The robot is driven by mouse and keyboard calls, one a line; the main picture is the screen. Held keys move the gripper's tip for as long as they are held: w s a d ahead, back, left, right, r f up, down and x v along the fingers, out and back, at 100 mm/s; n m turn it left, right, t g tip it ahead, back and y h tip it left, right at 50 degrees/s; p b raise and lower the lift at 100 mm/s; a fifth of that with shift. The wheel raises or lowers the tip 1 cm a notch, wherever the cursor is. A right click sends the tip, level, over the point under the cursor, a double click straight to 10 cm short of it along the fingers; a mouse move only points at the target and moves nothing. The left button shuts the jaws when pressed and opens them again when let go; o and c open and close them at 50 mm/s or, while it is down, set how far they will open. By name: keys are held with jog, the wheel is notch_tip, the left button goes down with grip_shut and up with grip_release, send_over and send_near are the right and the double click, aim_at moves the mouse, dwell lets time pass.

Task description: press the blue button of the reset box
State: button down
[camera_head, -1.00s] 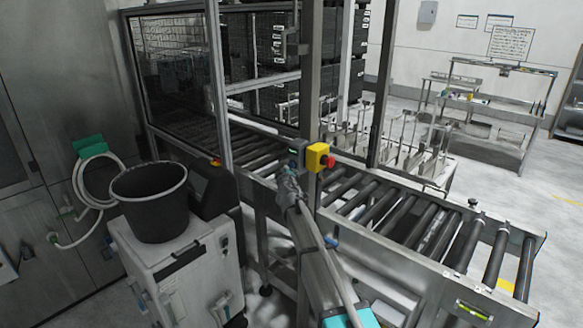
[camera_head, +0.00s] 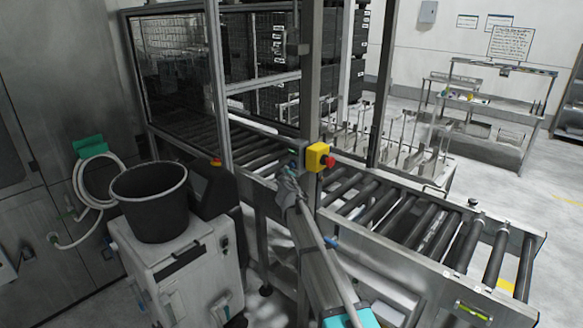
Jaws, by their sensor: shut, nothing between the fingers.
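A small grey box (camera_head: 293,148) is mounted on the metal post, just left of a yellow box (camera_head: 317,157) with a red mushroom button (camera_head: 330,162). The grey box looks like the reset box; a small greenish patch shows on it, and I cannot make out a blue button. My gripper (camera_head: 290,176) is shut and empty. It points up toward the grey box, just below it in the picture. It partly covers the area under the box, and I cannot tell whether it touches anything.
A roller conveyor (camera_head: 400,216) runs behind my arm to the right. At left a black bucket (camera_head: 150,203) stands on a white cabinet (camera_head: 187,280), near a coiled hose (camera_head: 90,185). A glazed frame (camera_head: 170,85) stands behind.

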jog(key=shift+w+d, duration=0.1)
dwell(0.3)
jog(key=shift+w+d, duration=0.15)
jog(key=shift+w, duration=0.1)
jog(key=shift+w+d, duration=0.35)
jog(key=shift+w, duration=0.1)
dwell(1.3)
jog(key=shift+s+a, duration=0.1)
jog(key=shift+s, duration=0.05)
jog(key=shift+s+a, duration=0.45)
jog(key=shift+s, duration=0.15)
jog(key=shift+s+a, duration=0.1)
dwell(0.5)
jog(key=s+a, duration=0.1)
jog(key=s, duration=0.1)
jog(key=s+a, duration=0.1)
jog(key=a, duration=0.1)
jog(key=shift+s, duration=0.4)
dwell(0.6)
